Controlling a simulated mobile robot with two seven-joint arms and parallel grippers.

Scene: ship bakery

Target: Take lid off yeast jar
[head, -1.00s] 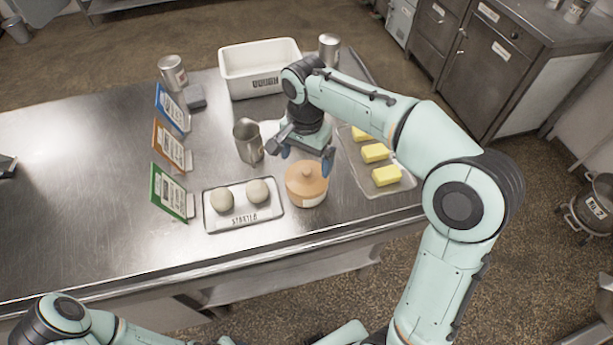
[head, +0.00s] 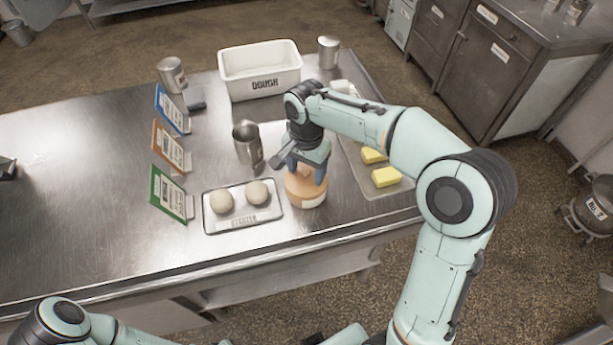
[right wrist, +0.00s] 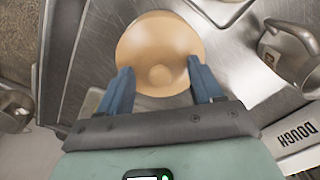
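The yeast jar (head: 309,202) stands upright on the steel table, a squat tan pot with a pale label. Its round tan lid (head: 291,180) is on it, partly hidden by my right gripper (head: 306,178). In the right wrist view the lid (right wrist: 150,40) shows from above with its small round knob (right wrist: 160,76). The two blue fingers of the right gripper (right wrist: 159,68) are apart, one on each side of the knob, with visible gaps to it. Whether the fingertips touch the lid's top cannot be told. My left gripper is out of view; only part of that arm shows.
A starter tray (head: 210,226) with two dough balls lies close left of the jar. A metal pitcher (head: 246,143) stands behind, and a tray (head: 395,186) with yellow blocks lies right. A white dough bin (head: 262,88) stands farther back. The table's left is mostly clear.

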